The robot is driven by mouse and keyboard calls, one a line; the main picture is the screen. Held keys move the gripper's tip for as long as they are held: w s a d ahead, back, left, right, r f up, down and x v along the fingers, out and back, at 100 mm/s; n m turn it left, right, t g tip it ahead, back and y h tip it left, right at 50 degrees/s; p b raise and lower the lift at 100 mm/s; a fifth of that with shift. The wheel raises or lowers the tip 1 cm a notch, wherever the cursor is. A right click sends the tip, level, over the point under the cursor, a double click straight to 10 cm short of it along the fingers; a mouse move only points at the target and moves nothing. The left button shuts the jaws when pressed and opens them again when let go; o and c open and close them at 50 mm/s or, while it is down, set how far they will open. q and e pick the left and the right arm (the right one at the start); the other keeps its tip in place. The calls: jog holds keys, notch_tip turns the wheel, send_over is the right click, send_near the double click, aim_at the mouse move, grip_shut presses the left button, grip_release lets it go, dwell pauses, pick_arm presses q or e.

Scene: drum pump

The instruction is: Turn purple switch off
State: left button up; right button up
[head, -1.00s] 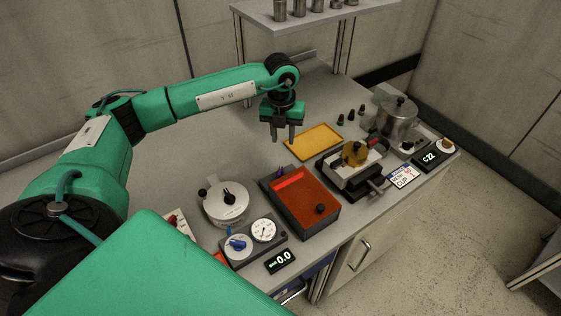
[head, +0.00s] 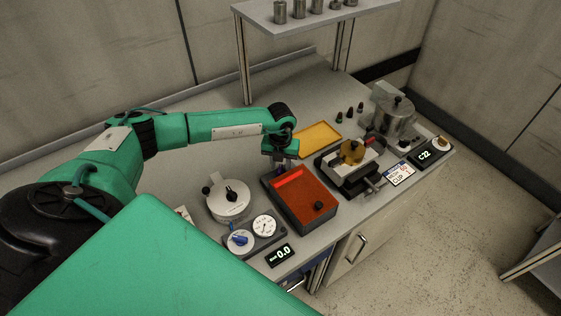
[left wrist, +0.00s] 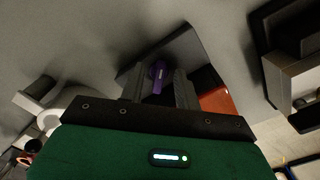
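The purple switch (left wrist: 158,75) shows in the left wrist view as an upright-looking lever on a grey housing, between the two fingers of my left gripper (left wrist: 160,85). The fingers stand apart on either side of it, and I see a gap on each side. In the head view my left gripper (head: 279,164) is low at the back left corner of the dark box with the orange-red top (head: 304,203). There the gripper hides most or all of the switch. My right gripper is not in view.
A white round device (head: 229,202) and a dial box with a blue knob (head: 240,239) stand left of the orange-topped box. A yellow tray (head: 319,139) lies behind it. A clamp device (head: 350,160) stands to the right. The bench's back left is clear.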

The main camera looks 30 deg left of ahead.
pick_arm(q)
jog(key=shift+c, duration=0.2)
grip_shut()
jog(key=n+b, duration=0.1)
jog(key=n, duration=0.3)
jog(key=shift+a+f, duration=0.1)
jog(key=n+b, duration=0.1)
jog(key=n, duration=0.2)
jog(key=shift+s+a+n, duration=0.1)
jog(key=shift+s+n, duration=0.05)
jog(key=shift+n, duration=0.15)
jog(key=n, duration=0.5)
jog(key=shift+s+n, duration=0.15)
jog(key=shift+n, duration=0.15)
jog(key=n, duration=0.4)
jog(key=shift+s+n, duration=0.15)
jog(key=shift+n, duration=0.15)
